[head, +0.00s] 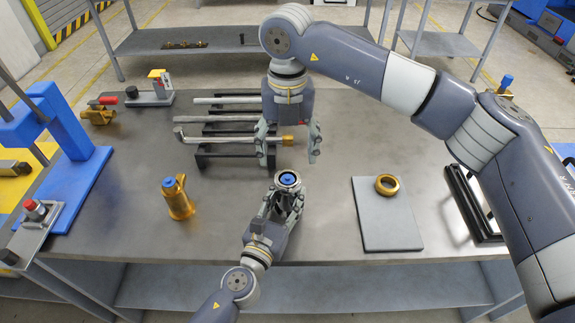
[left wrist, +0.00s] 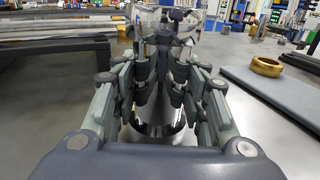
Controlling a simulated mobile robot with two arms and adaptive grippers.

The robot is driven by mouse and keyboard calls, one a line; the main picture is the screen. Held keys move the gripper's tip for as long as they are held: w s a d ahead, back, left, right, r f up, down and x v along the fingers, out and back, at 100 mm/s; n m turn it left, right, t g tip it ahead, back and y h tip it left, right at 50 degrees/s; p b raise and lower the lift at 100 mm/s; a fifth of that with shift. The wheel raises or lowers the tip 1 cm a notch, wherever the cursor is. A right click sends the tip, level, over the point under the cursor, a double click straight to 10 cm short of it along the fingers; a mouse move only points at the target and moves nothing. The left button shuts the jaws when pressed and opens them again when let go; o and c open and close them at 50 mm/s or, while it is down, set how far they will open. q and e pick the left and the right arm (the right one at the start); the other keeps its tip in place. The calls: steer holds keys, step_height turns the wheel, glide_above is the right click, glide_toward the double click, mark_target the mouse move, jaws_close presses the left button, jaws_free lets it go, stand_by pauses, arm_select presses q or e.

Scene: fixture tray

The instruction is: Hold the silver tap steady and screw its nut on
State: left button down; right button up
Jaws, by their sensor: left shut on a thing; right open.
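The silver tap (head: 289,178) stands upright near the table's front middle, with a blue centre in its round top. My left gripper (head: 283,203) is shut around its body from the front. In the left wrist view the shiny tap body (left wrist: 158,132) shows between the fingers, partly hidden. A brass ring, the nut (head: 387,184), lies on a grey pad (head: 386,228) to the right; the nut also shows in the left wrist view (left wrist: 266,66). My right gripper (head: 288,152) points down with fingers spread and empty, behind and above the tap, apart from the nut.
A brass tap (head: 178,198) with a blue top stands at the left. A blue press frame (head: 75,150) stands far left, a black frame (head: 470,200) at right. The table between tap and pad is clear.

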steer(key=shift+r, duration=1.8)
arm_select(q)
steer(key=c, duration=0.9)
jaws_free()
steer(key=shift+o, duration=0.2)
steer(key=shift+s+a+f, duration=0.1)
steer(key=shift+s+a, duration=0.1)
steer(key=shift+s, duration=0.3)
steer(key=v, duration=1.1)
arm_select(e)
steer(key=shift+f, duration=0.1)
